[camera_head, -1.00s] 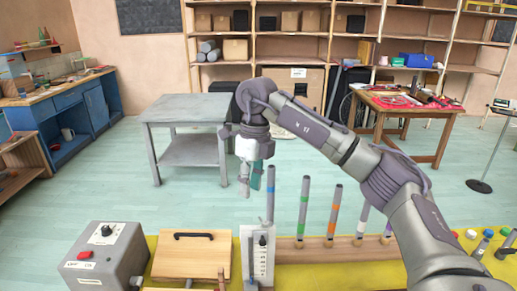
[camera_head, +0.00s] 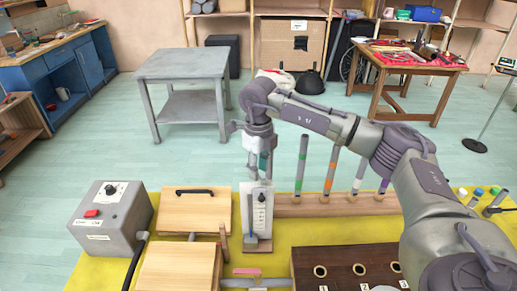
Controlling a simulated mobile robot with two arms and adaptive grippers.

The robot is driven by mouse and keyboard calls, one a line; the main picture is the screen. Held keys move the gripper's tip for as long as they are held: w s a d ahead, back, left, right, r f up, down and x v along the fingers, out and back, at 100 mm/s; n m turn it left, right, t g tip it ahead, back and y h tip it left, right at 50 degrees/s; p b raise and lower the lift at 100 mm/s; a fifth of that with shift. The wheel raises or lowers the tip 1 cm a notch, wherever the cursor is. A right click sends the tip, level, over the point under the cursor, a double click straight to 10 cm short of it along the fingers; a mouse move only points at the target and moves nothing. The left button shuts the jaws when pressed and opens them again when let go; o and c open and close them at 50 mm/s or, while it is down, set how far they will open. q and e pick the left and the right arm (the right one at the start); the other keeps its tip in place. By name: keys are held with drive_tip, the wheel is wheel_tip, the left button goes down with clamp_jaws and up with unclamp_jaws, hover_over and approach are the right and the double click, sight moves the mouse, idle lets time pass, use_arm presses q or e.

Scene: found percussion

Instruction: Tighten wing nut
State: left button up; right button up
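No wing nut can be made out; it may be too small or hidden behind my gripper. My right gripper (camera_head: 257,166) points down, with its fingers just above or in front of the top of a white upright panel (camera_head: 258,218). The panel has a dark scale and stands on a small wooden foot. I cannot tell whether the fingers touch the panel, or whether they are open or shut. My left gripper is not in view.
On the yellow bench top (camera_head: 335,230) stand a grey control box (camera_head: 112,218), a wooden box with a black handle (camera_head: 192,217) and a dark box with round holes (camera_head: 347,267). Banded tubes (camera_head: 301,166) rise from a wooden rack behind my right arm.

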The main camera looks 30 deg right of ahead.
drive_tip(key=shift+f, duration=0.75)
clamp_jaws()
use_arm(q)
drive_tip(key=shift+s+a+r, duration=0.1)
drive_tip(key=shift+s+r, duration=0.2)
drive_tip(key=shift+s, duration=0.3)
use_arm(e)
drive_tip(key=m, duration=0.4)
drive_tip(key=shift+d, duration=0.3)
use_arm(q)
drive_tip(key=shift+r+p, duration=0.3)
drive_tip(key=shift+p, duration=0.2)
use_arm(e)
drive_tip(key=m, duration=0.4)
drive_tip(key=shift+d, duration=0.4)
